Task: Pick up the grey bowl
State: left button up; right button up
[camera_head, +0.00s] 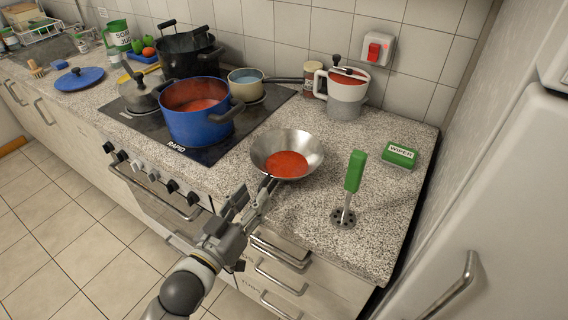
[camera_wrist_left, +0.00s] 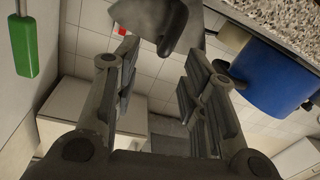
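The grey bowl (camera_head: 303,141) is a shiny metal bowl with red contents (camera_head: 286,164). It stands near the front edge of the speckled counter, right of the blue pot. My left gripper (camera_head: 253,194) is in front of and just below the bowl's near left side, fingers pointing at it. In the left wrist view my left gripper (camera_wrist_left: 160,80) is open, with nothing between its pads. A dark, handle-like shape (camera_wrist_left: 178,28) shows beyond the fingertips there; I cannot tell whether they touch it. My right gripper is not in view.
A blue pot (camera_head: 194,126) stands on the hob left of the bowl. A green-handled masher (camera_head: 354,172) stands to the right, with a green wiper box (camera_head: 399,156) behind it. A white-and-grey jug (camera_head: 346,97) stands behind. Drawer handles (camera_head: 280,249) stick out below the counter.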

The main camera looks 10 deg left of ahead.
aim_at(263, 182)
pick_arm(q)
jog(key=shift+f+p+x, duration=0.15)
jog(key=shift+p+x, duration=0.2)
jog(key=shift+x, duration=1.1)
jog(key=shift+f+p+x, duration=0.15)
jog(key=shift+p+x, duration=0.15)
jog(key=shift+x, duration=1.2)
grip_shut()
